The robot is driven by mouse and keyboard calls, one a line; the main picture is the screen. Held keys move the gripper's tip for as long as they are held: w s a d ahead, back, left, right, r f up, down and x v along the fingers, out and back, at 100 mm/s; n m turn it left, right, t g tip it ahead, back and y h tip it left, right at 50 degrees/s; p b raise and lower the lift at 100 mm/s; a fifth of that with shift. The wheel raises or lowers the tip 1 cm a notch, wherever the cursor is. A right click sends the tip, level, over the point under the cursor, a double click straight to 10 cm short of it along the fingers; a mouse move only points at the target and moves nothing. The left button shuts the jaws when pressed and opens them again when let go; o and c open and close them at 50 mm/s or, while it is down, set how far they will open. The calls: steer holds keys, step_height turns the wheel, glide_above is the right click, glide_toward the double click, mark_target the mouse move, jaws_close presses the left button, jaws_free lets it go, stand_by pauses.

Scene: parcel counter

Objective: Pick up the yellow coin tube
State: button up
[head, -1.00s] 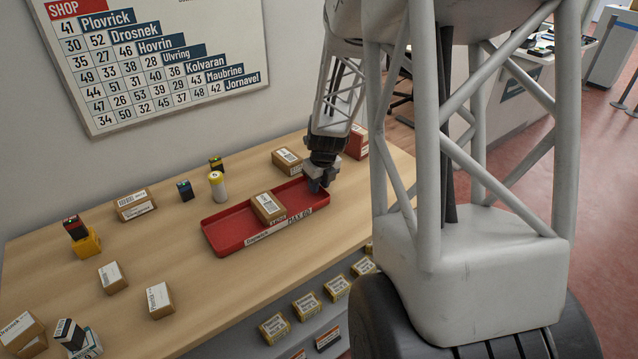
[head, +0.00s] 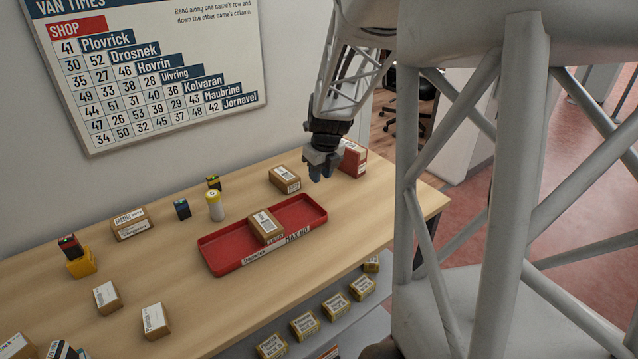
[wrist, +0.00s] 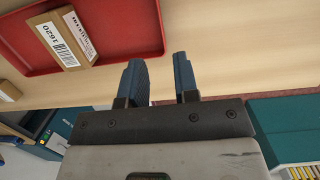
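My gripper (head: 321,173) hangs above the counter near the tray's right end, well to the right of the tube. In the wrist view its two blue-grey fingers (wrist: 159,82) are apart with nothing between them.
The red tray (head: 222,266) holds a brown parcel (head: 264,225). A small blue-black box (head: 182,209) stands left of the tube, and a black-and-yellow one (head: 214,183) behind it. Parcels (head: 285,179) and a red box (head: 352,158) stand at the back right.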

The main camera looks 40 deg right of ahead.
steer(key=shift+s+r, duration=0.1)
steer(key=shift+r, duration=0.5)
steer(key=shift+a, duration=0.1)
steer(key=s+a+r+n, duration=0.4)
steer(key=s+a+n, duration=0.1)
steer(key=a+n, duration=0.3)
steer(key=s+a+r+n, duration=0.4)
steer(key=a+n, duration=0.4)
steer(key=n, duration=0.1)
steer(key=s+a+r+n, duration=0.2)
steer(key=s+a+n, duration=0.9)
steer(key=s+n, duration=0.4)
steer(key=shift+a+n+t, duration=0.25)
steer(key=shift+n+t, duration=0.15)
steer(key=shift+n, duration=1.5)
steer(key=shift+o, duration=0.4)
